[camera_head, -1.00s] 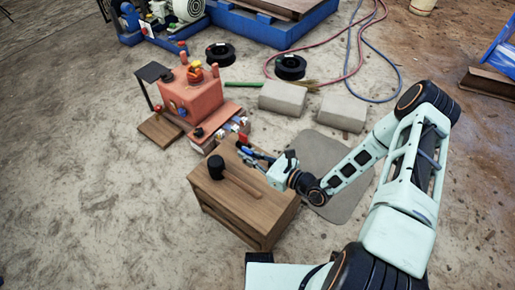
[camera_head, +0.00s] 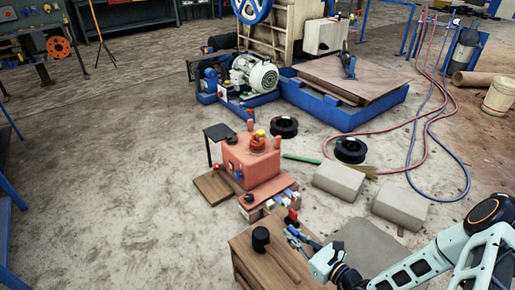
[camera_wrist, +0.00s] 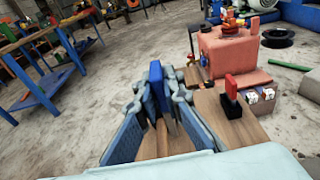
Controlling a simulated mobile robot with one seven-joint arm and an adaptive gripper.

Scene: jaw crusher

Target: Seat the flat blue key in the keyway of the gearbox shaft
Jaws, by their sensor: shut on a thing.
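My gripper (camera_wrist: 160,104) is shut on the flat blue key (camera_wrist: 157,86), which stands upright between the fingers in the wrist view. In the head view my gripper (camera_head: 298,238) is over the wooden bench at the bottom; the key is too small to tell from the fingers there. A blue unit (camera_head: 210,79), possibly the gearbox, stands left of the motor (camera_head: 262,76), far behind my gripper. I cannot make out its shaft or keyway.
A black-headed mallet (camera_head: 261,240) lies on the bench (camera_head: 247,259). A red-handled item (camera_wrist: 231,88) stands on the bench right of the key. A salmon machine (camera_head: 250,163), concrete blocks (camera_head: 339,180) and black spools lie beyond.

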